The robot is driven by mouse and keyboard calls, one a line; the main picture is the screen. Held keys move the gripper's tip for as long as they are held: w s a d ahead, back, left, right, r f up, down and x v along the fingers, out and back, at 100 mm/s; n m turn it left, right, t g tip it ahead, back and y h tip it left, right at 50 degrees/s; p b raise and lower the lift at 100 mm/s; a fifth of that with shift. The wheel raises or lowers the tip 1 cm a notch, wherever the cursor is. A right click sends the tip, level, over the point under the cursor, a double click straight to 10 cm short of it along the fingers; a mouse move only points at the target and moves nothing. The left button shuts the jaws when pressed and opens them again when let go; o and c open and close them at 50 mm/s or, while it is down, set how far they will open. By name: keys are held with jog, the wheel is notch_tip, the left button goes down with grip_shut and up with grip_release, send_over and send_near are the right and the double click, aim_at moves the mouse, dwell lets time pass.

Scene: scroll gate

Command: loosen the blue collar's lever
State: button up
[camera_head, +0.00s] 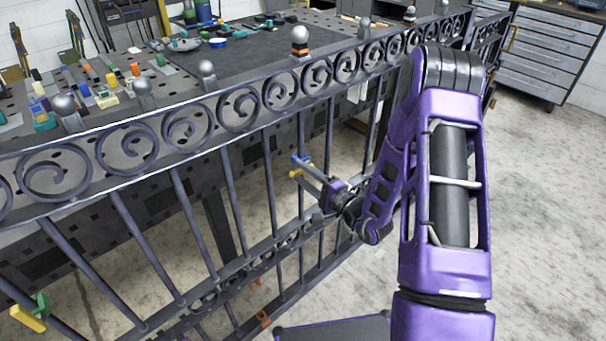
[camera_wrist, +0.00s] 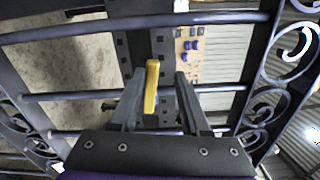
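The blue collar (camera_head: 296,159) sits on a gate bar, to the right of the middle of the gate. Its yellow lever (camera_head: 304,171) is partly hidden by my gripper in the head view. In the wrist view the yellow lever (camera_wrist: 151,88) stands nearly upright in the picture, between my fingers and closer to the left one. My gripper (camera_head: 309,180) is open, with its fingertips on either side of the lever (camera_wrist: 160,75). I see a gap to the right finger; whether the left finger touches the lever, I cannot tell. The blue collar is not clearly visible in the wrist view.
The dark scroll gate (camera_head: 165,197) crosses the view. A green collar (camera_head: 42,305) with a yellow lever (camera_head: 27,317) is low at left. An orange piece (camera_head: 263,318) is low near the middle. A cluttered workbench (camera_head: 165,100) stands behind the gate. Open floor lies right (camera_head: 545,190).

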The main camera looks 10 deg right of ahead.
jog(key=v, duration=1.7)
jog(key=shift+d, duration=0.2)
jog(key=shift+s, duration=0.15)
